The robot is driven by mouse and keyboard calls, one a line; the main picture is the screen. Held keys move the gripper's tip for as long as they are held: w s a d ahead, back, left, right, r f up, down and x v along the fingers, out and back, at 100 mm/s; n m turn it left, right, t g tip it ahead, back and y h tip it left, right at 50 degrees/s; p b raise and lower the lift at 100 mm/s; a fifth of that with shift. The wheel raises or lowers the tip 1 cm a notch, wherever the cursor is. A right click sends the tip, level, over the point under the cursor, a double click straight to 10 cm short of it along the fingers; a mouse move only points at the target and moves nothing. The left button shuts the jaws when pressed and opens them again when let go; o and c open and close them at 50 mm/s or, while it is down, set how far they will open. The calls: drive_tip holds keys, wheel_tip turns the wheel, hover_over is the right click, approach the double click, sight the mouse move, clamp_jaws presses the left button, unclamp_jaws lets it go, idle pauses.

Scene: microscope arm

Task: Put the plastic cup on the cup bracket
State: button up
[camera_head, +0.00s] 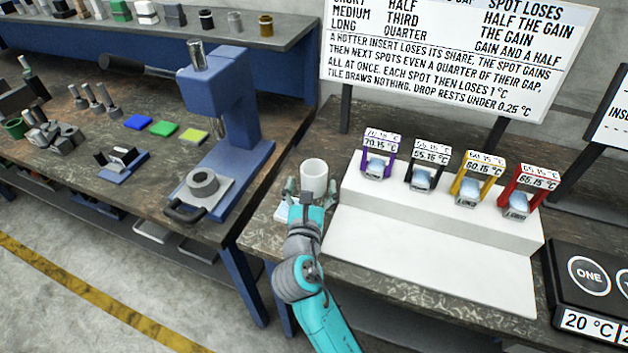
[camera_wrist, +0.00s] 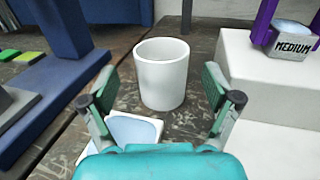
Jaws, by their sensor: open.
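The white plastic cup (camera_head: 314,175) stands upright on the dark bench top, at the left end of the white step. It also shows in the wrist view (camera_wrist: 162,75), ahead of my gripper. My gripper (camera_head: 309,192) is open, with one finger to either side of the view of the cup (camera_wrist: 158,88). I cannot tell whether the fingertips reach around the cup; no contact shows. Which thing is the cup bracket is not clear. A blue press-like stand (camera_head: 224,100) with a grey ring (camera_head: 203,184) on its base stands on the left bench.
A white tile with a pale blue face (camera_wrist: 135,128) lies below my gripper. The white step (camera_head: 420,260) on the right bears several coloured labelled holders, including a purple one (camera_head: 378,165). A black panel (camera_head: 590,290) is far right. A gap separates the benches.

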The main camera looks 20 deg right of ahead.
sight(315, 162)
drive_tip(key=x, duration=0.5)
drive_tip(key=shift+w+d, duration=0.2)
drive_tip(key=shift+w, duration=0.05)
drive_tip(key=c, duration=1.4)
